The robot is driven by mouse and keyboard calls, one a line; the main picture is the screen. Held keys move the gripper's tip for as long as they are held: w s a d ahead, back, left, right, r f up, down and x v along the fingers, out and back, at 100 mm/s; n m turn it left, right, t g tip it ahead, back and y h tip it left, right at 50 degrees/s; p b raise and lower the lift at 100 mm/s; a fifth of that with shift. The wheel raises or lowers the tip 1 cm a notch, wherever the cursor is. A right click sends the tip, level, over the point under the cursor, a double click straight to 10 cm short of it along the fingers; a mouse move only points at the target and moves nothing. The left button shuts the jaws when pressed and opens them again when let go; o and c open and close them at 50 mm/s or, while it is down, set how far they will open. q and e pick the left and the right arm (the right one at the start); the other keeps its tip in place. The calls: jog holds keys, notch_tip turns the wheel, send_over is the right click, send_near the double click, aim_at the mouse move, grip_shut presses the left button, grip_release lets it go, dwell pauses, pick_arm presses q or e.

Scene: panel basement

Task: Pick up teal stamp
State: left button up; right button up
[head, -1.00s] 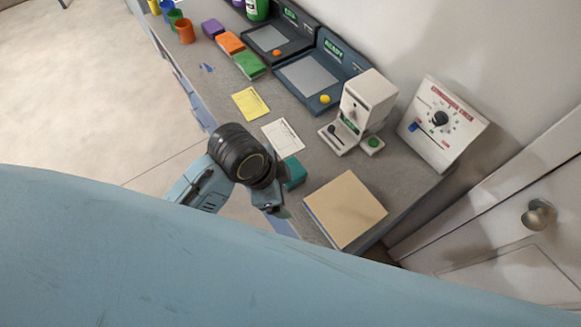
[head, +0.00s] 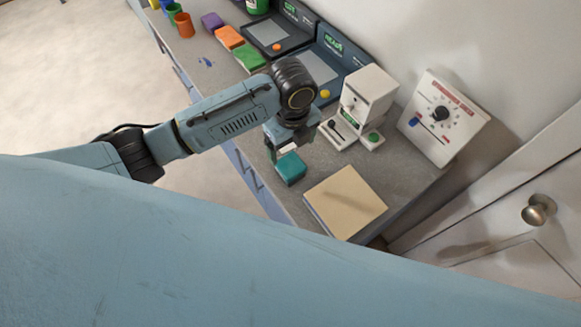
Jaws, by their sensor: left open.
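The teal stamp (head: 290,169) is a small block on the grey counter, near its front edge and left of a tan square block. My left gripper (head: 287,149) is open and empty. It hangs just above and behind the stamp in the picture, pointing down. I cannot tell whether its fingers touch the stamp. My left arm comes in from the left and covers part of the counter. My right gripper is not in view.
The tan block (head: 345,203) lies close right of the stamp. A white press-like device (head: 368,93) and a dial panel (head: 443,120) stand behind. Green (head: 248,58), orange (head: 229,37) and purple (head: 212,22) blocks and several cups stand at the far left.

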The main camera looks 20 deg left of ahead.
aim_at(291, 164)
pick_arm(q)
notch_tip(291, 164, down, 5)
jog(key=shift+f, duration=0.2)
jog(key=shift+s+a+f, duration=0.1)
jog(key=shift+a+f, duration=0.05)
jog(key=shift+f, duration=2.6)
jog(key=shift+c, duration=0.2)
jog(key=c, duration=1.1)
notch_tip(291, 164, up, 10)
jog(key=shift+r, duration=0.1)
